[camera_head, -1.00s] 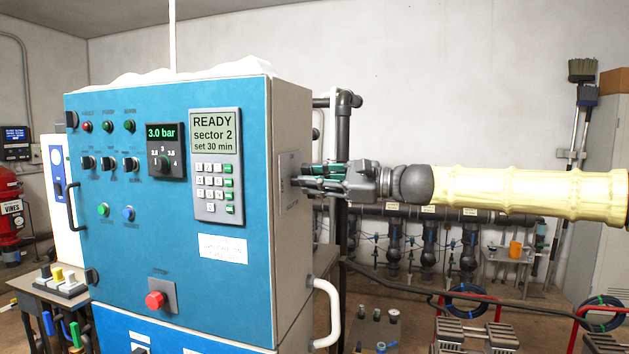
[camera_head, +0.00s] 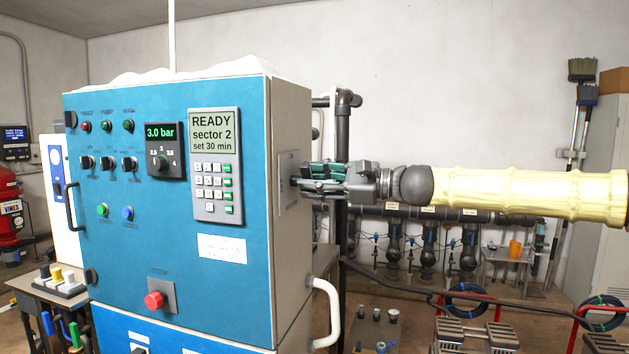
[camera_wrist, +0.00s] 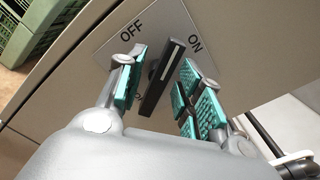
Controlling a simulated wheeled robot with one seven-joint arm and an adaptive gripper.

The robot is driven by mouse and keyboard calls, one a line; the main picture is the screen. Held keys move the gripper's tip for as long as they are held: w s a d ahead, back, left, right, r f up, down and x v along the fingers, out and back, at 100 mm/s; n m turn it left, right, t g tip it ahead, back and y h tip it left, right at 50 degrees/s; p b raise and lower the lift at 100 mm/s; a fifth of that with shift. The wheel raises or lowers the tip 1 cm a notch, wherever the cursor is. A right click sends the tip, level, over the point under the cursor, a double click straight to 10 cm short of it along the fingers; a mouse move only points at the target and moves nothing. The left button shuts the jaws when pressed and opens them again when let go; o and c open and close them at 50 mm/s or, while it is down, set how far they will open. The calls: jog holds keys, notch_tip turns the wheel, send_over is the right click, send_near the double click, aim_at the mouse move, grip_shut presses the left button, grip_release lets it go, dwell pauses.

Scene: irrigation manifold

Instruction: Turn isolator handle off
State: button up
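The isolator handle (camera_wrist: 161,76) is a black bar with a white line near its upper end, on a grey plate (camera_wrist: 110,48) marked OFF and ON. In the wrist view its upper end points between the two words. A gap shows on the right. In the head view my gripper (camera_head: 300,182) is at the plate on the cabinet's right side, and its fingers hide the handle.
The blue-fronted cabinet (camera_head: 180,240) carries a keypad panel (camera_head: 216,165) and a red button (camera_head: 154,300). A white grab handle (camera_head: 330,315) sticks out below my gripper. Dark pipework (camera_head: 343,130) stands close behind my gripper. Green crates (camera_wrist: 30,30) show in the wrist view.

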jog(key=shift+s+r, duration=0.1)
jog(key=v, duration=1.2)
jog(key=shift+m, duration=0.6)
jog(key=b+x, duration=0.3)
jog(key=x, duration=0.1)
jog(key=b+x, duration=0.3)
jog(key=x, duration=0.1)
jog(key=f+b+x, duration=0.1)
jog(key=b+x, duration=0.3)
jog(key=x, duration=0.1)
jog(key=shift+w, duration=0.4)
